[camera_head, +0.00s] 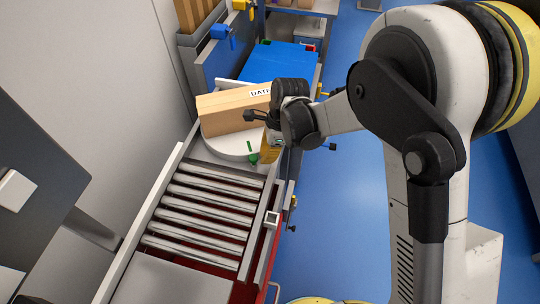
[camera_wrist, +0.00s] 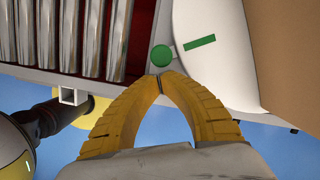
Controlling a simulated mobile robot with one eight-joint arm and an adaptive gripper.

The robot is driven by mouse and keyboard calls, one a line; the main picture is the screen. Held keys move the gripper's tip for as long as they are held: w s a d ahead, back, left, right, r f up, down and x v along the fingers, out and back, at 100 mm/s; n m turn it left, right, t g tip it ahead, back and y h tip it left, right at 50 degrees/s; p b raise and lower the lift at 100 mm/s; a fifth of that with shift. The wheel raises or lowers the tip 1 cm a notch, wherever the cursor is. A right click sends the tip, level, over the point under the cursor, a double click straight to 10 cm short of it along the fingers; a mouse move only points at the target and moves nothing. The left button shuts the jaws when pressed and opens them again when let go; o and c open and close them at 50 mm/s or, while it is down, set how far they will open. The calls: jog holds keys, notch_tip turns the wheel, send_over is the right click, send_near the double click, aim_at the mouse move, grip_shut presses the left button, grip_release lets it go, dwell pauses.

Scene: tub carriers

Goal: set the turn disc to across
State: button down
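The turn disc (camera_head: 225,147) is a white round plate at the far end of the rollers; it also shows in the wrist view (camera_wrist: 222,75). A light-brown box (camera_head: 232,113) with a partly hidden label lies on it and covers much of its top. A green bar mark (camera_wrist: 200,44) is on the disc near its edge. A green round spot (camera_wrist: 161,55) lies beside the disc edge, close to the bar. My gripper (camera_wrist: 159,76) has its yellow fingertips together, apparently empty, just short of the green spot. In the head view it is at the disc's right edge, partly hidden by my wrist.
Metal rollers (camera_head: 205,208) in a red-sided frame lead up to the disc. A blue surface (camera_head: 280,63) lies beyond it. A grey wall (camera_head: 105,75) stands at left. The blue floor (camera_head: 335,215) right of the conveyor is clear apart from my arm.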

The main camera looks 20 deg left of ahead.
aim_at(255, 160)
jog(key=shift+s+a, duration=0.1)
jog(key=shift+s, duration=0.05)
jog(key=shift+s+a, duration=0.2)
dwell(0.3)
jog(key=shift+s+a+m, duration=0.35)
jog(key=shift+a+m, duration=0.05)
jog(key=shift+m, duration=0.2)
jog(key=shift+s+a+m, duration=0.4)
jog(key=shift+s+a, duration=0.05)
jog(key=shift+a, duration=0.1)
jog(key=shift+s+a+m+t+b, duration=0.25)
jog(key=shift+s+a+m, duration=0.3)
jog(key=shift+a, duration=0.25)
jog(key=shift+s+a+m+t+b, duration=0.1)
jog(key=shift+s+a+m+t, duration=0.25)
jog(key=shift+a+m, duration=0.3)
jog(key=shift+s+a, duration=0.3)
jog(key=shift+a, duration=0.35)
jog(key=shift+s+a, duration=0.25)
jog(key=shift+a, duration=0.4)
